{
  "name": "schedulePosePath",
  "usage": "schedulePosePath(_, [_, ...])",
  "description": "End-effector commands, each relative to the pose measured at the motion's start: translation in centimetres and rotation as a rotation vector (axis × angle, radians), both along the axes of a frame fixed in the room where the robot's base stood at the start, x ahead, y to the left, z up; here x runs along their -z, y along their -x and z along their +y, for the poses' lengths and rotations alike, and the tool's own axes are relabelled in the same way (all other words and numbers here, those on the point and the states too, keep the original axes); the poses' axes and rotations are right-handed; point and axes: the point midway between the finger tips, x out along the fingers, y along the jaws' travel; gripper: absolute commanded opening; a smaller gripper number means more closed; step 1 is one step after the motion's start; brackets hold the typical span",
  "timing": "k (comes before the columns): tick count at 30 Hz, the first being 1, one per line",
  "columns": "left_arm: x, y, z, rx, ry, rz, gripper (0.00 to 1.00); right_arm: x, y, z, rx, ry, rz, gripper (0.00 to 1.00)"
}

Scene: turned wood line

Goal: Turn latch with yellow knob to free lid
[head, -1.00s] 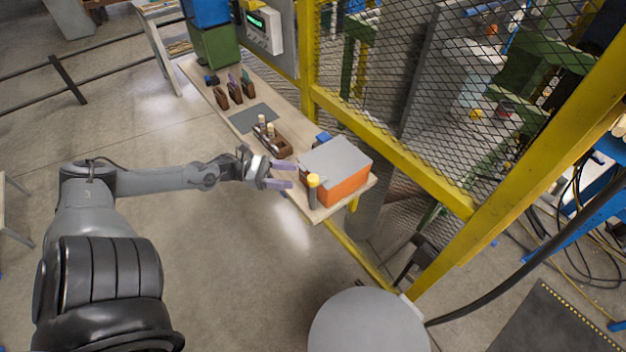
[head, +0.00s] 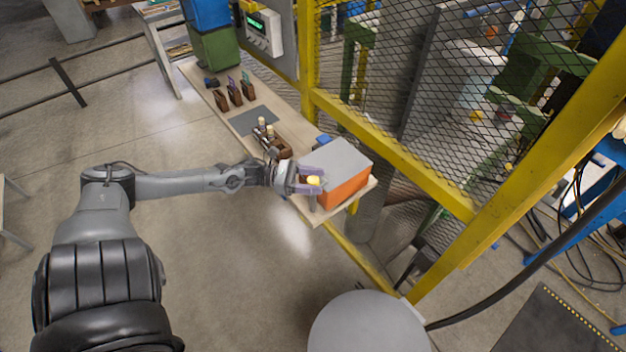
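An orange box (head: 345,188) with a grey lid (head: 336,158) stands at the near end of a narrow wooden bench. The yellow knob (head: 314,181) of the latch is at the box's left front side. My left gripper (head: 311,180) reaches in from the left, its two purple fingers one on each side of the knob. The fingers look as far apart as before, with the knob between them; no grip on it shows. The latch below the knob is mostly hidden by the gripper. My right gripper is out of view.
A brown wooden holder (head: 277,147) with pegs stands just behind the gripper on the bench, near a small blue item (head: 323,139). Several brown blocks stand farther back. A yellow-framed mesh fence (head: 395,150) runs close along the right. The floor at left is open.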

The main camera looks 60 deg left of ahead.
Motion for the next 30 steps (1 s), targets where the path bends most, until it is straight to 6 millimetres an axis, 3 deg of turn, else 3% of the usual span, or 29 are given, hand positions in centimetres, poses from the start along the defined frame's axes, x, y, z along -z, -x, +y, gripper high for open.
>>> schedulePosePath(1, [0.0,0.0,0.0,0.0,0.0,0.0,0.52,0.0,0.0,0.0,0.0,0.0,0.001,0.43])
schedulePosePath(9, [0.0,0.0,0.0,0.0,0.0,0.0,0.12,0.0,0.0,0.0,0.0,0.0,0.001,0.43])
schedulePosePath(20, [-0.3,0.1,0.0,-0.06,0.003,0.0,0.12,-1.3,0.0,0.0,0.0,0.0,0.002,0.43])
schedulePosePath(30, [-0.7,0.1,-0.1,-0.304,0.006,0.001,0.12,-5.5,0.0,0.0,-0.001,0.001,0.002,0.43])
